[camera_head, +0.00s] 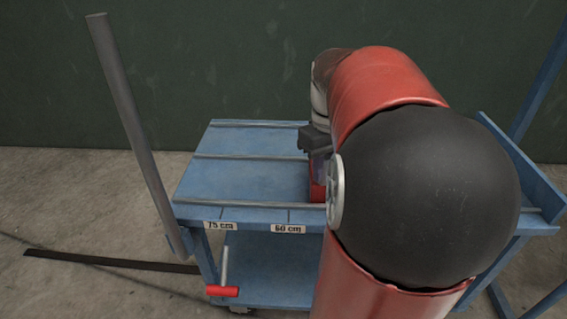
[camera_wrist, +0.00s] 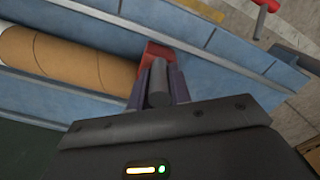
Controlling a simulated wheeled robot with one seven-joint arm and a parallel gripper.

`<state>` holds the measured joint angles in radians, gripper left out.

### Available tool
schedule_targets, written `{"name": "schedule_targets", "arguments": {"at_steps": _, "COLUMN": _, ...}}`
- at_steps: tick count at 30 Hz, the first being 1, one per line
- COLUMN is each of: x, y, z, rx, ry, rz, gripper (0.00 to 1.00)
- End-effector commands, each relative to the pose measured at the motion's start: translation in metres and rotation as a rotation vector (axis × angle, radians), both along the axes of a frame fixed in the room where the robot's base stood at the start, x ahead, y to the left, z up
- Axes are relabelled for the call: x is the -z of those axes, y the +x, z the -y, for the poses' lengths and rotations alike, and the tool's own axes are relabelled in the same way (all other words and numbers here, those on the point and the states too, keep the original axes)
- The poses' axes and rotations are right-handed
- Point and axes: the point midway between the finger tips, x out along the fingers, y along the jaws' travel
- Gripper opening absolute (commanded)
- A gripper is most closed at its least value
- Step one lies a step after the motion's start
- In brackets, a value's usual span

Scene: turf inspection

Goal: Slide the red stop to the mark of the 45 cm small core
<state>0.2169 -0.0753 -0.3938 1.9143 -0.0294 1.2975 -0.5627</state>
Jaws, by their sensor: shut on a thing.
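The red stop (camera_wrist: 160,53) sits on the blue cart top in the wrist view, with a grey upright knob (camera_wrist: 159,88). My gripper (camera_wrist: 158,92) is shut on this knob, one finger on each side. In the head view a sliver of the red stop (camera_head: 317,191) shows below my gripper (camera_head: 318,168), beside my arm. A brown cardboard core (camera_wrist: 65,58) lies left of the stop in the wrist view, its end close to the stop; I cannot tell if they touch. My arm hides the cart's right part, and no 45 cm label is visible.
The blue cart (camera_head: 240,180) carries a 75 cm label (camera_head: 220,225) and a 60 cm label (camera_head: 288,229) on its front edge. A red-gripped crank (camera_head: 222,290) hangs at the front left. A grey post (camera_head: 130,110) leans at the left. The cart's left top is bare.

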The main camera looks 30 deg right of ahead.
Motion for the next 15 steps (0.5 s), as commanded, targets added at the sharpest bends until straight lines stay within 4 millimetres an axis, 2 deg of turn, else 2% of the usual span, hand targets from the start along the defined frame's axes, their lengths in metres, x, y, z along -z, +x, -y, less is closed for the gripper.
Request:
{"name": "schedule_targets", "arguments": {"at_steps": 1, "x": -0.001, "y": -0.008, "z": 0.01, "rx": 0.007, "ry": -0.001, "rz": -0.001, "gripper": 0.0}}
{"name": "schedule_targets", "arguments": {"at_steps": 6, "x": -0.001, "y": -0.022, "z": 0.031, "rx": 0.004, "ry": -0.002, "rz": -0.001, "gripper": 0.0}}
{"name": "schedule_targets", "arguments": {"at_steps": 15, "x": -0.001, "y": -0.031, "z": 0.044, "rx": 0.001, "ry": -0.002, "rz": 0.0, "gripper": 0.0}}
